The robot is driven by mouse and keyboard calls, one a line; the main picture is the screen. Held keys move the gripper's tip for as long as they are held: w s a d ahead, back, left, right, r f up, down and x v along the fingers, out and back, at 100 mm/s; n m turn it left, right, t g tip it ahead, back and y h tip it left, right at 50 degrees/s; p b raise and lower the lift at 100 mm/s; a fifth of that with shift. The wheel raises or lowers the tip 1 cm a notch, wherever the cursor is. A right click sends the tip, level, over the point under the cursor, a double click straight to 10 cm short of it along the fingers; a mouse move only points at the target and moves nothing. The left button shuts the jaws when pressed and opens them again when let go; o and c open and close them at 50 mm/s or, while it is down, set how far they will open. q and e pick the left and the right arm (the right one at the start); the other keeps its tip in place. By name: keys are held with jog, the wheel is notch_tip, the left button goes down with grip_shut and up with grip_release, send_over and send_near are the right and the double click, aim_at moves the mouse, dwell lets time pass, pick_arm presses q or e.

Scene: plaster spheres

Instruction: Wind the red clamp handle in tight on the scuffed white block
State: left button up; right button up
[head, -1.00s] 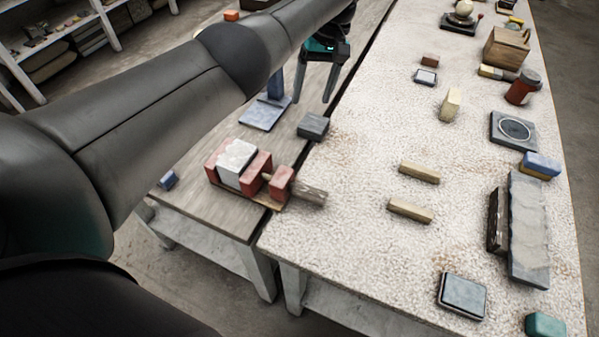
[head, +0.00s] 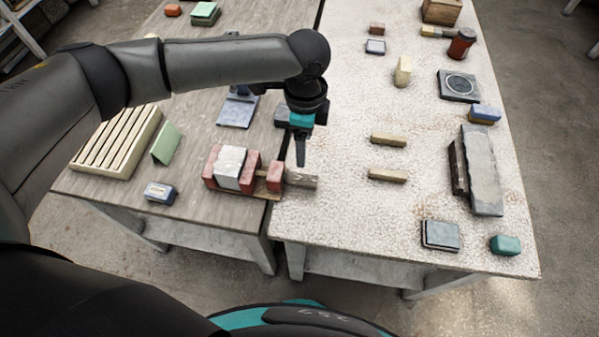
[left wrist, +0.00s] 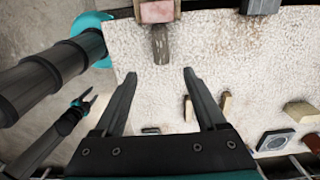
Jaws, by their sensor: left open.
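The scuffed white block (head: 229,170) sits between two red clamp jaws on a wooden base at the right edge of the left table. A further red block (head: 275,177) stands to the right, joined by a short rod. A grey-brown bar (head: 303,180) sticks out from it over the pale table; this bar (left wrist: 161,45) also shows in the left wrist view. My left gripper (head: 300,163) is open and empty just above the bar's end. In the left wrist view, the bar lies just beyond my left fingertips (left wrist: 160,73). My right gripper (left wrist: 88,100) appears small there, its opening unclear.
Two yellowish bars (head: 388,140) lie right of the clamp on the pale table. A grey slab (head: 483,170) lies farther right. A slatted cream rack (head: 118,140) and a blue-grey block (head: 160,193) are on the left table. The pale table's front middle is clear.

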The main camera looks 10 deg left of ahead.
aim_at(304, 177)
pick_arm(q)
notch_tip(304, 177, down, 15)
jog(key=shift+w+r+b, duration=0.1)
jog(key=shift+r+b, duration=0.05)
jog(key=shift+b, duration=0.65)
jog(key=shift+c, duration=0.2)
grip_shut()
